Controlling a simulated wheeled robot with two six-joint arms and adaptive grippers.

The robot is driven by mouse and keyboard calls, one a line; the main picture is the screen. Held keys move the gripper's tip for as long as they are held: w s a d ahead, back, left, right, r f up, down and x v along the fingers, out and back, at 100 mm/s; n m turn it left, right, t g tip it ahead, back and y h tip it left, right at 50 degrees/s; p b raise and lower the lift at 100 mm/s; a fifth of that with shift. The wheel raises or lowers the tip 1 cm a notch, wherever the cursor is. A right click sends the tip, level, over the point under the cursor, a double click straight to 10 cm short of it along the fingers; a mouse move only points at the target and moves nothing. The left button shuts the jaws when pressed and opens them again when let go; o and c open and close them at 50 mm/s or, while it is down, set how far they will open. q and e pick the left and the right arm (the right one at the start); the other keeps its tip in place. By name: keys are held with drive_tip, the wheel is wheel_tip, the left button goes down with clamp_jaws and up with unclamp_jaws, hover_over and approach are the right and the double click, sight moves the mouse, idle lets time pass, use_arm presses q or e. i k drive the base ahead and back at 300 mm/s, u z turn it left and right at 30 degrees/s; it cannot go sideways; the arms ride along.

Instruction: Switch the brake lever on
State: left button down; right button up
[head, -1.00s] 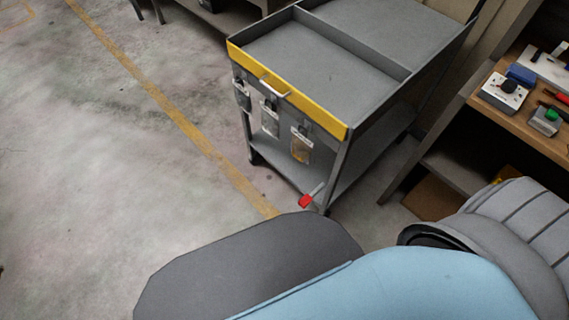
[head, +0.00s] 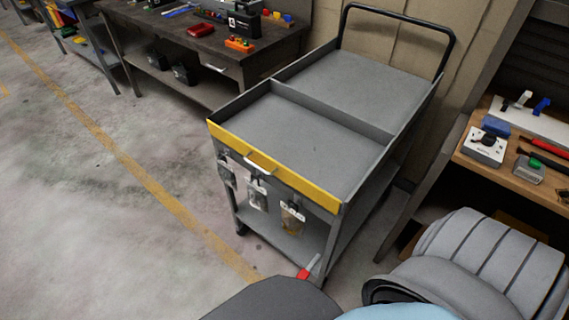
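The brake lever is a small metal lever with a red end (head: 305,272), low at the near right leg of the grey kart (head: 310,135). It slants, with its red end toward the lower left. The kart has a yellow front edge (head: 270,166) with a small handle. My arm and body parts cover the bottom right of the head view, close to the lever in the picture. Neither gripper shows in the head view.
A dark workbench (head: 200,40) with tools stands behind at the left. A wooden bench (head: 545,160) with small devices is at the right, close to the kart. Hanging bags (head: 257,197) are on the kart's front. The floor at left is clear.

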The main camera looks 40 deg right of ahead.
sight(305, 274)
drive_tip(key=u, duration=0.65)
drive_tip(key=i, duration=1.65)
drive_tip(key=z, duration=4.85)
